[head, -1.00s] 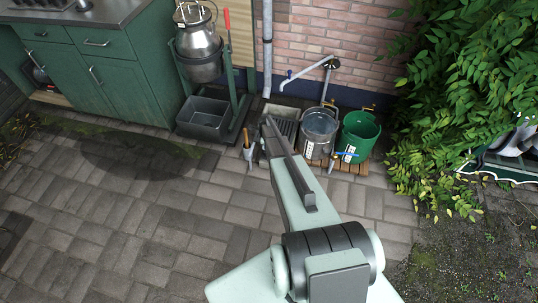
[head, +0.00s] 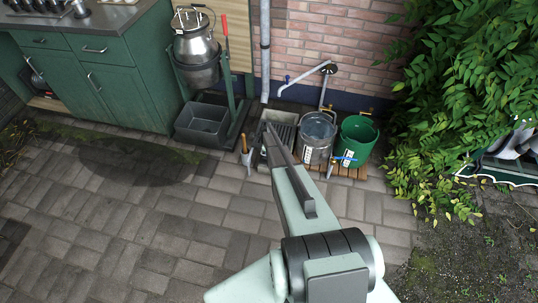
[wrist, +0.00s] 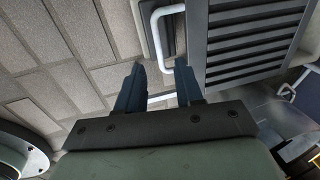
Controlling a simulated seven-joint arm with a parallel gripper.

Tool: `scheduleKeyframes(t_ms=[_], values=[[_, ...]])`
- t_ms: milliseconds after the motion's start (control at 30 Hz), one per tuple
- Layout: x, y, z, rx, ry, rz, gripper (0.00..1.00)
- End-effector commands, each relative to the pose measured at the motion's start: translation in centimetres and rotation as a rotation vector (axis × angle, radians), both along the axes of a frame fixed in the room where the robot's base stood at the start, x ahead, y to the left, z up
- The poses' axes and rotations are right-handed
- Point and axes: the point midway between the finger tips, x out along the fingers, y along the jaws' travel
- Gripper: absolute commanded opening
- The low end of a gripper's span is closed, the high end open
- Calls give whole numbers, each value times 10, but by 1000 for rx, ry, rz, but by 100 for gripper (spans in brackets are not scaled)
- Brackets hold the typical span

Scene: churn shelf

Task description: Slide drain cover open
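The drain cover is a dark slatted grate (wrist: 255,38) at the upper right of the wrist view. A pale U-shaped handle (wrist: 157,38) stands at its left side. In the head view the grate (head: 283,117) lies at the wall foot, left of the metal bucket, partly hidden by my arm. My gripper (wrist: 157,82) is open, its two dark fingers apart just below the handle in the wrist view. A light strip shows between the fingers; I cannot tell if it is part of the handle. I see no grip on anything. In the head view my forearm hides the fingertips.
A metal bucket (head: 317,140) and a green bucket (head: 357,139) stand on wooden slats to the right. A grey trough (head: 203,122) and a milk churn (head: 196,45) on a green stand are at left. The paving (head: 150,225) in front is clear.

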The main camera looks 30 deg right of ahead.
Motion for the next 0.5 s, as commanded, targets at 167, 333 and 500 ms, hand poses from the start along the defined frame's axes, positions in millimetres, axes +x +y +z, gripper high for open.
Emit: scheduleKeyframes(t_ms=[167,333,500], values=[[5,-4,-30,1,2,0,36],[7,-6,-46,0,0,0,36],[7,-7,-53,0,0,0,36]])
